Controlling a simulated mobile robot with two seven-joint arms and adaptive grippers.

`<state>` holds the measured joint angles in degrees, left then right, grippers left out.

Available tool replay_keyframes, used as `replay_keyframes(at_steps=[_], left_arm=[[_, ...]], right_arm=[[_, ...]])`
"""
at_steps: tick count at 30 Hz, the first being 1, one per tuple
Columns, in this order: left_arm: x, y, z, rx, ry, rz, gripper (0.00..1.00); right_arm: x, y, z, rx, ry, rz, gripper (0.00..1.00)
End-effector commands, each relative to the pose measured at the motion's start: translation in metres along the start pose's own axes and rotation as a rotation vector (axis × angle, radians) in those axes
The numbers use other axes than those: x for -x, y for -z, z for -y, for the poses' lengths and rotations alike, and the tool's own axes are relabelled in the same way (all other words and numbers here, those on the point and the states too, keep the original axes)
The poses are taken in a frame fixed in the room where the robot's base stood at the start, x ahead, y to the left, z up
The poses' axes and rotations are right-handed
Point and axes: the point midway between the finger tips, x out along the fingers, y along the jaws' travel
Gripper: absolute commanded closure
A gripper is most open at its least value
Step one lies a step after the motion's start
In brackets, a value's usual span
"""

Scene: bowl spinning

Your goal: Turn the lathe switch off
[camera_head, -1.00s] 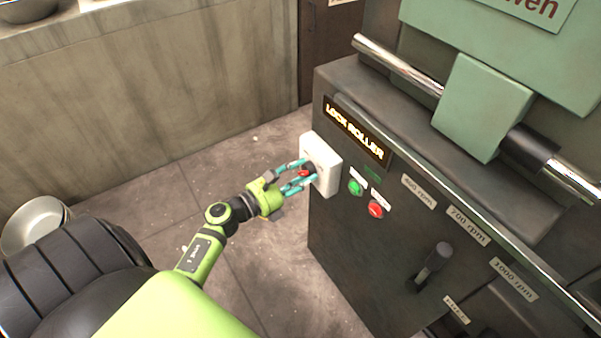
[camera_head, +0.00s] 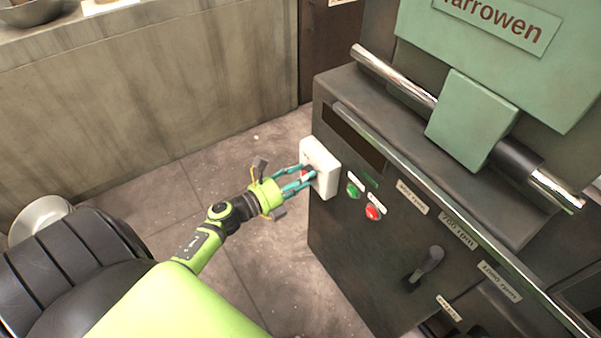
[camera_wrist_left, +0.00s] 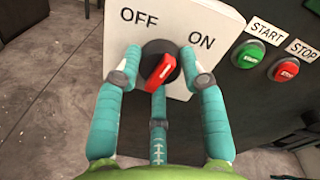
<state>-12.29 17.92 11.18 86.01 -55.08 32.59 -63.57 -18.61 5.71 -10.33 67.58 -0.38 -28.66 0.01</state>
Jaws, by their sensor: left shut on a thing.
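The lathe switch is a white box (camera_head: 322,168) on the left corner of the dark lathe cabinet. In the left wrist view the box (camera_wrist_left: 120,40) carries the labels OFF at left and ON at right. Its round dark knob has a red handle (camera_wrist_left: 160,72), tilted with its upper end leaning right; I cannot tell for sure which label it marks. My left gripper (camera_head: 307,173) is shut on the knob, with teal fingers on both sides and one below. In the head view the fingers partly hide the knob. My right gripper is not in view.
A green start button (camera_head: 353,191) and a red stop button (camera_head: 373,213) sit right of the switch. A dark lever (camera_head: 426,266) sticks out farther right. The display panel (camera_head: 352,138) is dark. A metal bowl (camera_head: 38,217) is at left. Floor left of the cabinet is clear.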

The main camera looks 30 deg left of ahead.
Motion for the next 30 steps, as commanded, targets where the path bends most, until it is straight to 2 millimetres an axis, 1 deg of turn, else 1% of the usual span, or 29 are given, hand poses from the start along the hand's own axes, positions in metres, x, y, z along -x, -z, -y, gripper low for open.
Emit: replay_keyframes(at_steps=[1,10,23,30], left_arm=[[-0.003,-0.013,0.004,0.038,0.004,0.015,0.92],[-0.002,-0.014,0.002,0.323,-0.001,-0.004,0.92],[-0.003,-0.013,-0.002,0.710,-0.006,-0.032,0.92],[-0.003,-0.013,-0.003,0.864,-0.007,-0.043,0.92]], right_arm=[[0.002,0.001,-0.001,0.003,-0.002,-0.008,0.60],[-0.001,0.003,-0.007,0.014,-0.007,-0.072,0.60],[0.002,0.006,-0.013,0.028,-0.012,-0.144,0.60],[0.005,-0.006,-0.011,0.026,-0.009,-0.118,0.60]])
